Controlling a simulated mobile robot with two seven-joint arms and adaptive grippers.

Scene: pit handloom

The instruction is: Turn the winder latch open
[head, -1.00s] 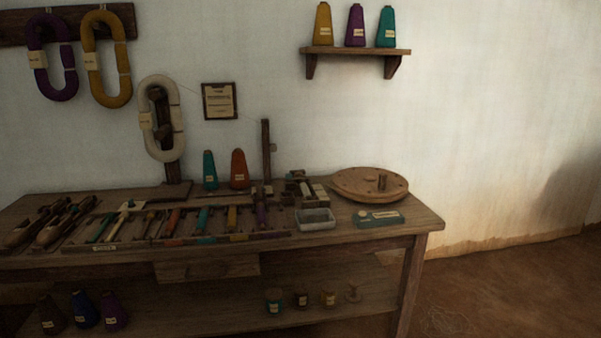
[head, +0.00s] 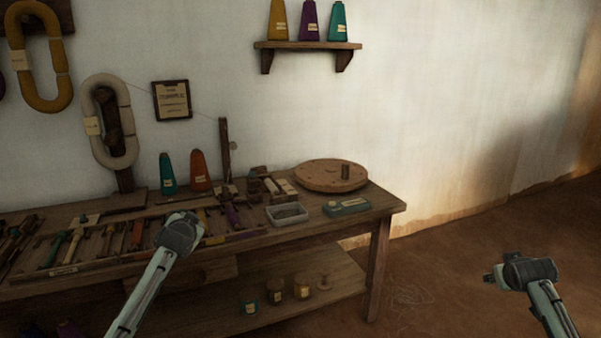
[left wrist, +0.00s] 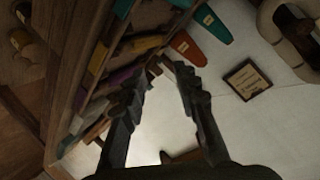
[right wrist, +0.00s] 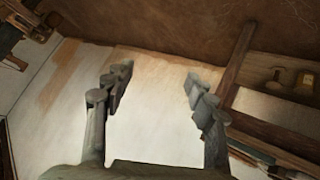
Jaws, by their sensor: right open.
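The winder latch cannot be told for certain in these views. A round wooden disc with an upright peg (head: 322,177) lies at the bench's right end. A small wooden device with pale blocks (head: 270,187) stands left of it, next to an upright wooden post (head: 225,150). My left gripper (head: 186,222) is over the bench's front edge, left of the device. In the left wrist view its fingers (left wrist: 157,70) are apart with nothing between them. My right gripper (head: 490,277) is over the floor right of the bench. Its fingers (right wrist: 158,75) are wide apart and empty.
The wooden bench (head: 385,203) holds a grey tray (head: 288,214), a teal box (head: 347,207), a row of tools, and teal (head: 167,175) and orange (head: 200,172) cones. A pale skein (head: 92,125) hangs behind. A wall shelf (head: 306,45) carries three cones. Floor right of the bench is clear.

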